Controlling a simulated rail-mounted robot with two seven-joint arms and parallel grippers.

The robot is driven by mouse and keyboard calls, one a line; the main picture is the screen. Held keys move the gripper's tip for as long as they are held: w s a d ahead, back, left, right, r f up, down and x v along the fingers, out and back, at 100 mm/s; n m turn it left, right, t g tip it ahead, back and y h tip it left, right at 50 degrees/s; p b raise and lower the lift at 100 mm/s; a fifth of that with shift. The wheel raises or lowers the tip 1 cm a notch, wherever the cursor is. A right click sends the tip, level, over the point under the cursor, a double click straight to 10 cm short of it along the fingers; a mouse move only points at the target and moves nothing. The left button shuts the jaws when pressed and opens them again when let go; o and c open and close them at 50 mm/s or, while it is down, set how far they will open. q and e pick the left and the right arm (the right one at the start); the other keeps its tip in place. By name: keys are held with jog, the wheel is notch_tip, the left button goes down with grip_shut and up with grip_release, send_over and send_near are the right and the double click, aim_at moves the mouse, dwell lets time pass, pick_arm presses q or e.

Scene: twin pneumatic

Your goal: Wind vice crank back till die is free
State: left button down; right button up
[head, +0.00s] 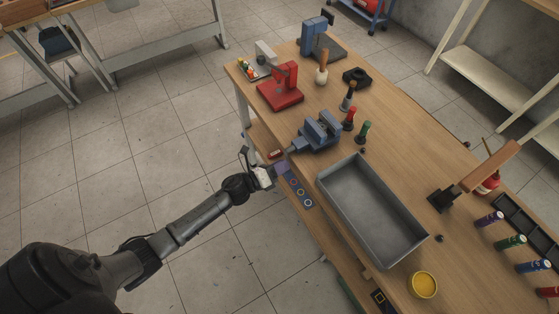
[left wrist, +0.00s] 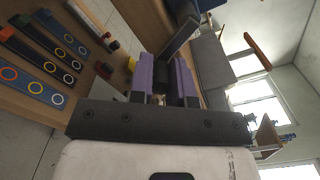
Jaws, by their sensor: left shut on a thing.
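The blue-grey vice (head: 318,134) stands on the workbench near its left edge. Its crank side faces my left gripper (head: 280,164), which is at the bench edge just below and left of the vice. In the left wrist view, the purple fingers of this gripper (left wrist: 172,75) are closed around a dark part, seemingly the crank handle, most of which they hide. A dark bar (left wrist: 180,38) rises beyond the fingertips. The die cannot be made out clearly between the vice jaws. My right gripper is not in view.
A grey tray (head: 372,210) lies right of the vice. Red (head: 349,120) and green (head: 364,132) handled tools stand behind it. A red press (head: 281,88) is farther back. A blue strip with rings (head: 298,188) is below the bench edge near my gripper. A yellow tin (head: 423,285) stands in front.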

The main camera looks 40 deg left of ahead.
pick_arm(q)
jog(key=n+p, duration=0.1)
jog(key=d+r+n+p, duration=0.1)
jog(key=n, duration=0.1)
jog(key=n+p, duration=0.1)
jog(key=shift+s+d+r+n, duration=0.15)
jog(key=shift+s+r+n, duration=0.05)
jog(key=shift+r+n, duration=0.15)
notch_tip(320, 180, up, 5)
jog(key=n+p, duration=1)
jog(key=n, duration=0.4)
jog(key=shift+f+n, duration=0.15)
jog(key=shift+n, duration=0.1)
jog(key=c, duration=1.1)
grip_release()
jog(key=shift+s, duration=0.1)
jog(key=v, duration=1.3)
jog(key=shift+s+a, duration=0.2)
jog(key=shift+s, duration=0.1)
